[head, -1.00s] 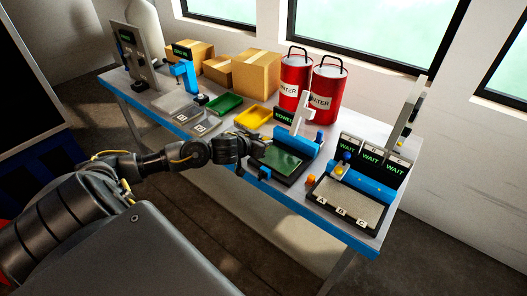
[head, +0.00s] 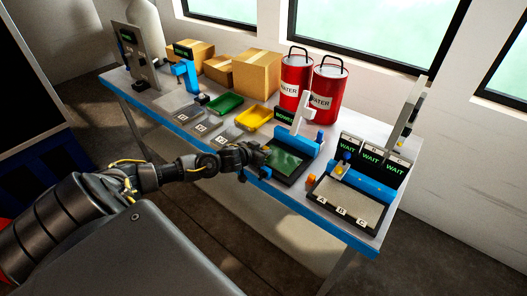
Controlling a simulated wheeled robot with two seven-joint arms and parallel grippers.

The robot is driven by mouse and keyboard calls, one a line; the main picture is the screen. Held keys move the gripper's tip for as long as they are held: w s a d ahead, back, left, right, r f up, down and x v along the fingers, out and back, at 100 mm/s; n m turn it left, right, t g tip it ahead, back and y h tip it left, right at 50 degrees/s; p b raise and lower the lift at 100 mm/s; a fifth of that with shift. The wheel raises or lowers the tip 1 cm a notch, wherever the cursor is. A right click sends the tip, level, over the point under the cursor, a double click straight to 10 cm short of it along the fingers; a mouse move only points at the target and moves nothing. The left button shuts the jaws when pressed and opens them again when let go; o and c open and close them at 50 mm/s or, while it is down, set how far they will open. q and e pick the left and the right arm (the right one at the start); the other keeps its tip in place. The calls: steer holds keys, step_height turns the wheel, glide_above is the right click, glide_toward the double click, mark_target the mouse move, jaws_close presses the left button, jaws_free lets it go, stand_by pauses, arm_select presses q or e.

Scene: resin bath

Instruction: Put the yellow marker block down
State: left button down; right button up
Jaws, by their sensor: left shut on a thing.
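My left gripper (head: 258,154) is over the worktable, at the left edge of the dark tray with a green surface (head: 286,162). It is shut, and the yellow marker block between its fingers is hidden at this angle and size. I cannot tell whether the held block touches anything below. My right gripper is out of view.
A grey tray (head: 345,203) marked A, B, C lies at the right, before several WAIT displays. A yellow tray (head: 253,116), a green tray (head: 225,103), cardboard boxes (head: 255,72) and red water cans (head: 327,95) stand behind.

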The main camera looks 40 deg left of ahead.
arm_select(q)
steer(key=shift+f, duration=0.1)
steer(key=c, duration=1.3)
jaws_free()
steer(key=shift+o, duration=0.2)
steer(key=shift+s, duration=0.2)
steer(key=b+v, duration=0.1)
steer(key=v, duration=1)
steer(key=shift+s+r, duration=0.25)
steer(key=shift+r, duration=0.15)
